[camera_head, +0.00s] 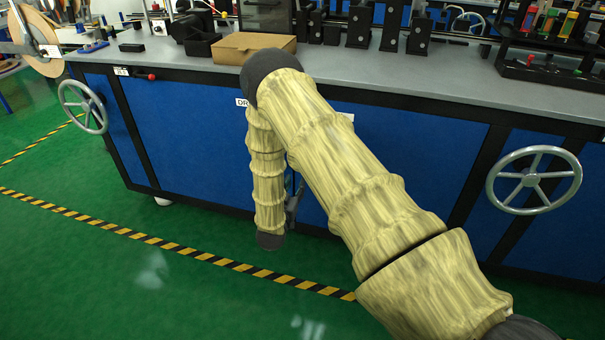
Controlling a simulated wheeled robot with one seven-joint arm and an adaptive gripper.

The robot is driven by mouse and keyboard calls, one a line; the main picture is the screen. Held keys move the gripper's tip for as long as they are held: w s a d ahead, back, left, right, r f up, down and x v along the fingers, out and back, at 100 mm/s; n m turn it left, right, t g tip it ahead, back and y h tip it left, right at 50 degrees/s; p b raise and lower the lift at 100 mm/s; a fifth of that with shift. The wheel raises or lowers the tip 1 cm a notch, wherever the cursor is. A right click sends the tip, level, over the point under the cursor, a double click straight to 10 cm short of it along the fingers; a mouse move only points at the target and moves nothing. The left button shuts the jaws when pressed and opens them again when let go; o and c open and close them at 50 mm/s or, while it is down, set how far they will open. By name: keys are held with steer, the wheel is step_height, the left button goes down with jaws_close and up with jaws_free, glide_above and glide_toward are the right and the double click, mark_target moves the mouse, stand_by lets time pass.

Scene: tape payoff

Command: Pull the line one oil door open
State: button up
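The blue-panelled machine base (185,125) runs across the view under a grey worktop. A small white label (121,71), too small to read surely, and a red-knobbed lever (146,76) sit on its black frame at upper left. Another label (242,102), starting "DR", is partly covered by my arm. I cannot tell which panel is the oil door; the panels in view look shut. My gripper (293,203) hangs low in front of the middle blue panel, mostly hidden behind my arm. Its fingers cannot be made out, and no contact is visible.
Spoked handwheels stick out at left (83,106) and right (534,180). A cardboard box (240,47) and black fixtures (360,25) stand on the worktop (460,85). A bottle rack (550,50) is at upper right. The green floor (120,270) is clear, with yellow-black tape (150,240).

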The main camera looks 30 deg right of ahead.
steer(key=b+x, duration=0.1)
steer(key=x, duration=0.9)
steer(key=shift+w+d+b, duration=0.15)
steer(key=shift+w+b, duration=0.05)
steer(key=shift+b, duration=0.1)
jaws_close()
